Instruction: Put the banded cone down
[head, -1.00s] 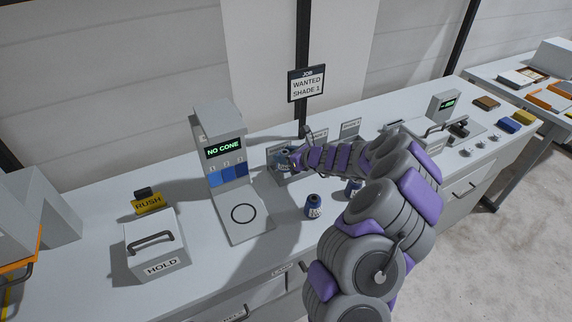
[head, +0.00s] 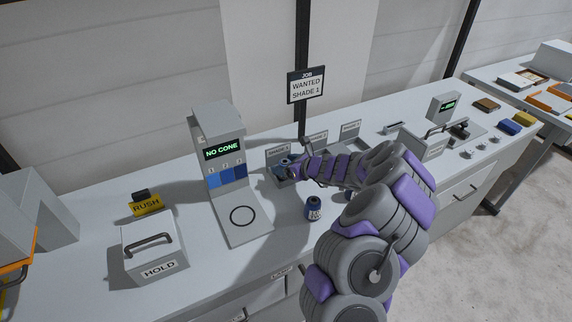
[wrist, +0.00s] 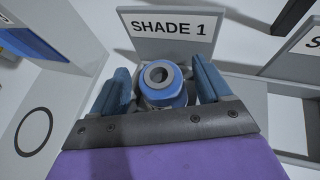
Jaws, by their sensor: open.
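The banded cone (wrist: 163,88), blue with a grey ring around its open top, stands between my gripper's fingers in the wrist view. It looks upright, in front of the SHADE 1 plate (wrist: 176,28); its base is hidden by my gripper. My gripper (wrist: 162,92) is open, with one blue finger on each side of the cone. In the head view my gripper (head: 284,163) is low at the SHADE 1 stand (head: 278,151), and the cone there is too small to make out clearly.
A dark blue cone (head: 314,208) with a white label stands on the bench, near my arm. The tester (head: 225,170) reads NO CONE, and its ringed base is empty. The HOLD box (head: 152,250) is at left. More shade stands (head: 350,130) are just right of SHADE 1.

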